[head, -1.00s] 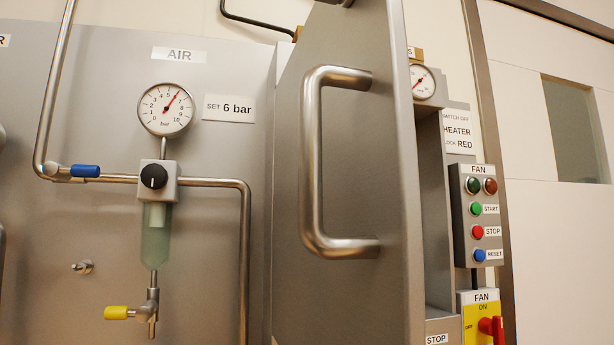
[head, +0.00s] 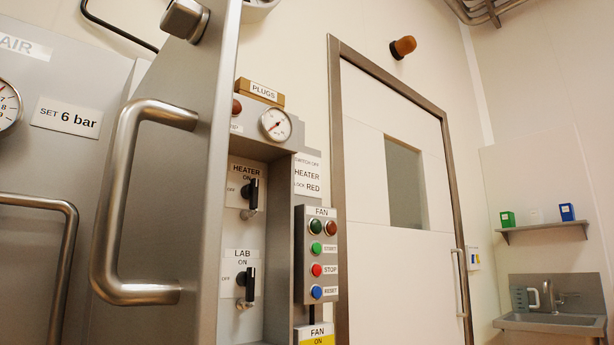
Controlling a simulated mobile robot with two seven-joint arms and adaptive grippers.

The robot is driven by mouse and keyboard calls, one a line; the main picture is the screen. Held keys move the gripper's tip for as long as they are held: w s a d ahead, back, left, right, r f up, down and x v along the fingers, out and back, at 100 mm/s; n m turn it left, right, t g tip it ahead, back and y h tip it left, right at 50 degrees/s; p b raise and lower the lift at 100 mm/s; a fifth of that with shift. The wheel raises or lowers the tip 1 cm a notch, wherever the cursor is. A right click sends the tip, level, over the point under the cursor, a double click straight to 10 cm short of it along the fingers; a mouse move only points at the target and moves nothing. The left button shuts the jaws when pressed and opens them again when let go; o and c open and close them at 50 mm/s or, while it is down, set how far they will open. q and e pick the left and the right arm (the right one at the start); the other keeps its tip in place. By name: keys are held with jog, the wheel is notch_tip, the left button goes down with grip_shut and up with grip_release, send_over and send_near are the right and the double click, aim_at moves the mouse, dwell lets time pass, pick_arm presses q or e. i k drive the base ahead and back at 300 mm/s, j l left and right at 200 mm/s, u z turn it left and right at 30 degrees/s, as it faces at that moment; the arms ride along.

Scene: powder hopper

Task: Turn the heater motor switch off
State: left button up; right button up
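The heater switch (head: 249,193) is a black handle on a white plate labelled HEATER, inside the grey cabinet. Its handle stands upright, towards the ON mark, with OFF marked to its left. A small metal piece hangs just below the handle. Below it is a similar LAB switch (head: 246,286), also upright at ON. The cabinet door (head: 185,200) stands open at the left, with a large metal bar handle (head: 115,200). Neither of my grippers shows in the head view.
A FAN button box (head: 317,255) with lamps and START, STOP and RESET buttons is right of the switches. The closed white room door (head: 372,260) is further right. A sink (head: 552,322) stands below a shelf (head: 545,228) at the far right. An orange lamp (head: 403,46) is above the door.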

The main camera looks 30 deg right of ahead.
aim_at(251, 191)
jog(key=i+l+u, duration=0.25)
jog(key=l, duration=0.5)
jog(key=l+u, duration=0.25)
jog(key=l, duration=0.45)
